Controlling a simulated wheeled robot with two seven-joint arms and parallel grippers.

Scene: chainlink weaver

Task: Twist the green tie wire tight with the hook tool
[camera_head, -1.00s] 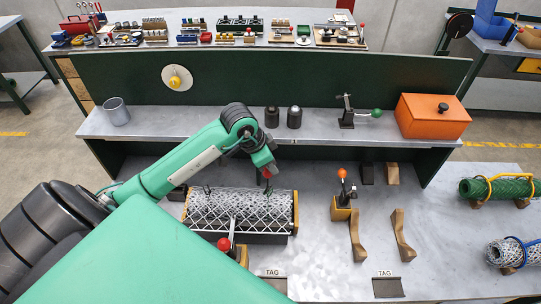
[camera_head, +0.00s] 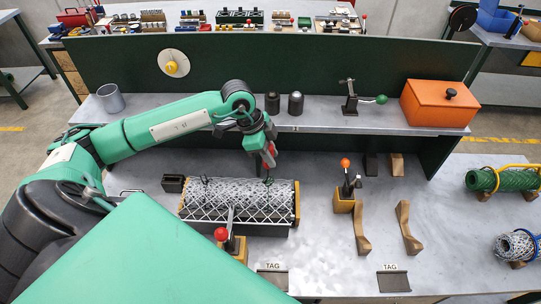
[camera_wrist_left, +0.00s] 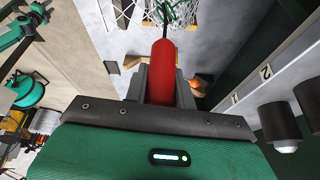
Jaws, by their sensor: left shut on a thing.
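My left gripper (camera_head: 266,153) is shut on the red handle of the hook tool (camera_wrist_left: 163,72), which points down over the right end of the mesh roll (camera_head: 236,192). The silver chainlink mesh lies in a wooden-ended cradle on the bench. A small green wire (camera_head: 268,181), which looks like the tie wire, shows on the mesh just below the tool. The tool's thin dark shaft runs toward green strands in the wrist view; I cannot tell whether its hook touches the wire. My right gripper is not in view.
A red-knobbed clamp (camera_head: 221,234) stands at the cradle's front, and an orange-knobbed clamp (camera_head: 346,165) to its right. Curved wooden pieces (camera_head: 361,229) lie farther right. The raised shelf (camera_head: 330,119) behind carries a cup, dark cylinders and an orange box (camera_head: 439,103).

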